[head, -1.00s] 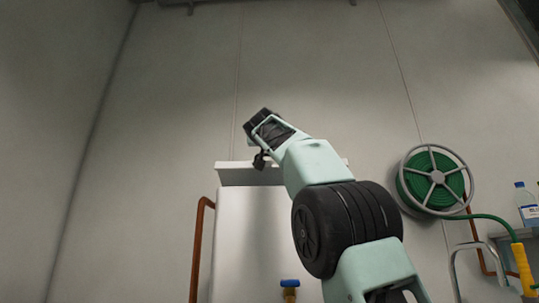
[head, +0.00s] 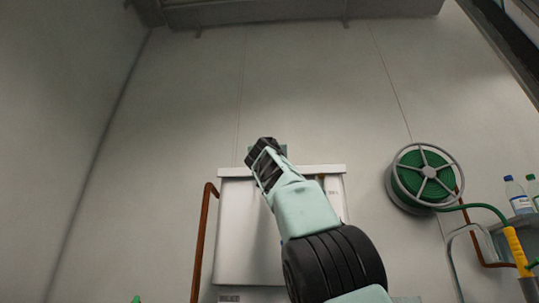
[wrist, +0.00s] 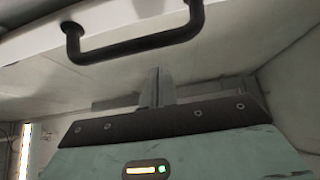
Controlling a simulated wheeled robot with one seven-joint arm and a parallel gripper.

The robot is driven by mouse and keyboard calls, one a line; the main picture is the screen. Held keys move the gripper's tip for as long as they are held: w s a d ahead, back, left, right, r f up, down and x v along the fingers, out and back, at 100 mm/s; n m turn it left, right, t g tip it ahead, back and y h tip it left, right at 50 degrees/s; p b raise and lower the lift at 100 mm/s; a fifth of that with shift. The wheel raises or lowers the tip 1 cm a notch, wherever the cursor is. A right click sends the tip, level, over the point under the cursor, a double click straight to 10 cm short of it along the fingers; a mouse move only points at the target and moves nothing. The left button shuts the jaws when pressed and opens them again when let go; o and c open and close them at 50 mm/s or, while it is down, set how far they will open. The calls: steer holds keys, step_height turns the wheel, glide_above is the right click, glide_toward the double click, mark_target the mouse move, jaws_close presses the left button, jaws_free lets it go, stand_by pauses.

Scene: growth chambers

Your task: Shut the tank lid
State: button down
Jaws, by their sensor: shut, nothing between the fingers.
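The tank is a white box (head: 245,235) against the back wall in the head view, partly hidden by my arm. A pale slab along its top edge (head: 320,169) looks like the lid, seen edge-on from below; how far open it is I cannot tell. In the wrist view a white panel, seemingly the lid (wrist: 35,43), crosses the top with a black bar handle (wrist: 140,47) on it. My gripper (head: 268,150) is at the tank's top edge. Its grey fingers (wrist: 157,88) are together and empty, just below the handle in the picture and not holding it.
A brown pipe (head: 200,245) runs up the tank's left side. A green hose reel (head: 428,173) hangs on the wall to the right, with bottles (head: 518,198) beyond it. The wall above the tank is bare, below an overhead fixture (head: 290,12).

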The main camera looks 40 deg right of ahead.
steer(key=shift+g, duration=0.3)
step_height(320, 180, down, 5)
steer(key=b, duration=0.5)
steer(key=shift+f, duration=0.15)
steer(key=shift+w+f, duration=0.1)
steer(key=shift+f, duration=0.05)
step_height(320, 180, up, 5)
steer(key=s+p, duration=0.1)
steer(key=p, duration=0.3)
steer(key=w+f+b+v, duration=0.1)
steer(key=b+v, duration=0.9)
steer(key=shift+s+d+f+b, duration=0.2)
steer(key=shift+f+b, duration=0.2)
steer(key=shift+f, duration=0.15)
